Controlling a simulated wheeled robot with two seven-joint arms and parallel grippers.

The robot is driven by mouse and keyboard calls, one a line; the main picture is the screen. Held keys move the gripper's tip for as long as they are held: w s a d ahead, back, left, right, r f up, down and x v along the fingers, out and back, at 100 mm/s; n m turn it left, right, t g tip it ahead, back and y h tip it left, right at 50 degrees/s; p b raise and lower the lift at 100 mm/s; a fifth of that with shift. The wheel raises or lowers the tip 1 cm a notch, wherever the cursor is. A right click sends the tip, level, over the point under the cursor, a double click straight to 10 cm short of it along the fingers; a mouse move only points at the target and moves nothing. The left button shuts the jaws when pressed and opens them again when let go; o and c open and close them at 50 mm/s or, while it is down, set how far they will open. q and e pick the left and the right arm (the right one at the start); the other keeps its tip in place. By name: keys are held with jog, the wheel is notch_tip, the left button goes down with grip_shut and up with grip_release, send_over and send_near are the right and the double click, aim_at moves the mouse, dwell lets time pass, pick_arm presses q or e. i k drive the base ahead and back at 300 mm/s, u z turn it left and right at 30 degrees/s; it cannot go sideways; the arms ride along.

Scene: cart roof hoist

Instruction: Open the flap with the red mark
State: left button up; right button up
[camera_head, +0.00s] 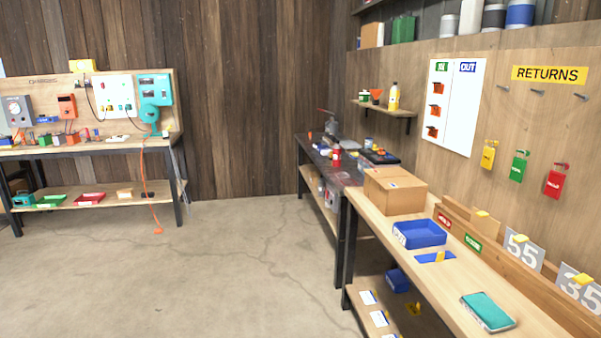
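I cannot make out a flap with a red mark in this view. A cardboard box (394,190) with its top closed stands on the right-hand bench, and no red mark shows on it. A red label (445,221) sits on the low wooden rack (520,265) along the back of that bench, beside a green label (473,242). A red tag (555,184) hangs on the right wall. Neither of my grippers is in view.
The right-hand bench (455,290) also holds a blue tray (419,234) and a teal case (487,311). A dark-topped bench (322,160) stands beyond it. Another bench (100,150) with devices stands at the left. The concrete floor (220,270) between is clear, except for an orange cord (150,196) near the left bench.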

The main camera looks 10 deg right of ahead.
aim_at(397, 172)
jog(key=u, duration=0.55)
jog(key=i, duration=1.05)
